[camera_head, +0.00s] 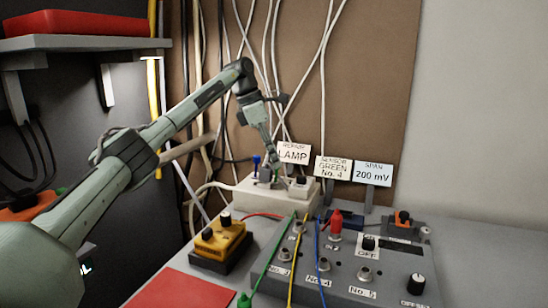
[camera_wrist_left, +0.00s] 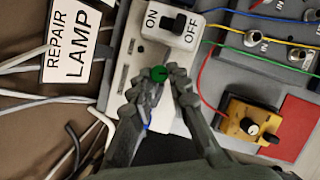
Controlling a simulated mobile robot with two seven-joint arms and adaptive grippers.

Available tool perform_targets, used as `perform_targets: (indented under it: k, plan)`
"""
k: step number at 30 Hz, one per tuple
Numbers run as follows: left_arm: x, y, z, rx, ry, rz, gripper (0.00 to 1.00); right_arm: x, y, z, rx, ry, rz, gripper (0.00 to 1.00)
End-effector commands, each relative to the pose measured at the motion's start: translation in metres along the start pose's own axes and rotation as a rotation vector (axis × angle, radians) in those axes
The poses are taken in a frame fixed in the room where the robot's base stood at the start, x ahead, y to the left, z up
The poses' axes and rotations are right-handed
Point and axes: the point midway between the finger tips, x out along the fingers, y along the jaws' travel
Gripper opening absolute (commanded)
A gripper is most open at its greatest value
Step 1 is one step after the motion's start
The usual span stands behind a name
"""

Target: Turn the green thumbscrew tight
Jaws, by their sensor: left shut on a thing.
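The green thumbscrew (camera_wrist_left: 158,73) shows in the left wrist view as a small round green head on the pale lamp box (camera_wrist_left: 122,63). My left gripper (camera_wrist_left: 160,82) is at it, with a fingertip on either side, shut on the thumbscrew. In the head view my left gripper (camera_head: 272,160) reaches down to the lamp box (camera_head: 245,190) from above, and the thumbscrew is hidden there. A "REPAIR LAMP" sign (camera_head: 294,153) stands behind the box. An ON/OFF switch (camera_wrist_left: 173,23) sits beside the thumbscrew. My right gripper is not in view.
A yellow box with knobs (camera_head: 220,238) stands in front of the lamp box. A grey panel (camera_head: 385,285) with sockets and green, yellow and blue cables is to the right. Loose cables hang behind. A red mat (camera_head: 175,290) lies at the front.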

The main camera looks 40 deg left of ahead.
Motion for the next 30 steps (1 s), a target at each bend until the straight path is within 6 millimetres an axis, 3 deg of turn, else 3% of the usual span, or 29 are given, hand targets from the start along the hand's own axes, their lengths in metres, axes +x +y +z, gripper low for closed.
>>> perform_targets:
  k: [12, 30]
  plan:
    - [-0.0003, 0.0024, 0.0015, 0.212, 0.003, -0.106, 0.00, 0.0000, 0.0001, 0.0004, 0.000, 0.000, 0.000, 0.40]
    - [0.0001, 0.0029, 0.0008, 0.259, 0.005, -0.129, 0.00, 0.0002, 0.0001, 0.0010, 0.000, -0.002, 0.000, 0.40]
